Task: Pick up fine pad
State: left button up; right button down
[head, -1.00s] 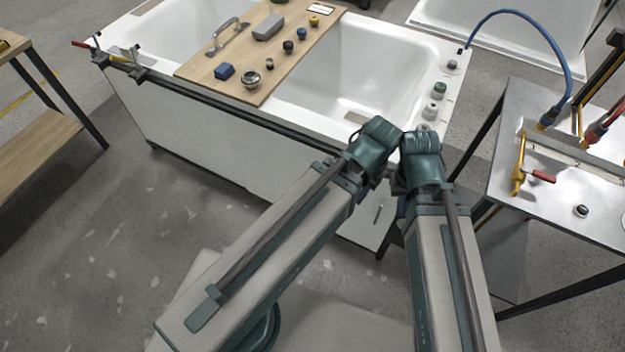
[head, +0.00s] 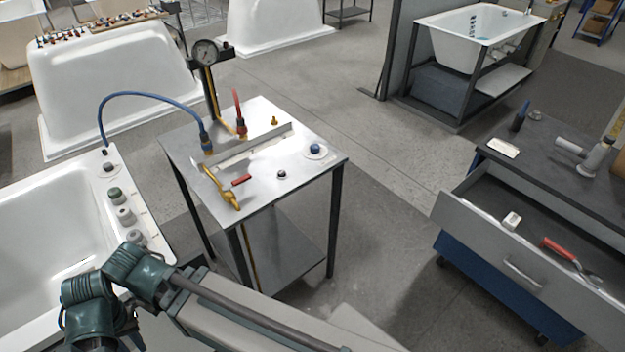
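I cannot make out anything that is surely the fine pad in the head view. Small candidates are a white block (head: 511,220) in the open drawer, a white flat piece (head: 503,147) on the dark bench top, and round green and grey pieces (head: 122,213) on the bathtub rim. Teal joints of my two arms show at the lower left over the tub corner. The fingers of both grippers are hidden or out of frame, so nothing held can be seen.
A metal-topped table (head: 318,178) with hoses, a gauge (head: 206,52) and a yellow clamp (head: 222,187) stands mid-left. At right, a bench has its drawer (head: 472,223) pulled open, with a red-handled tool (head: 560,249) inside. Clear floor lies between table and bench.

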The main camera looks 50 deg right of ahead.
aim_at(513, 220)
jog(key=z, duration=3.15)
jog(key=i+j+z, duration=0.15)
jog(key=i+z, duration=0.2)
jog(key=i+j+z, duration=0.2)
jog(key=i+z, duration=0.2)
jog(key=i+j+z, duration=0.35)
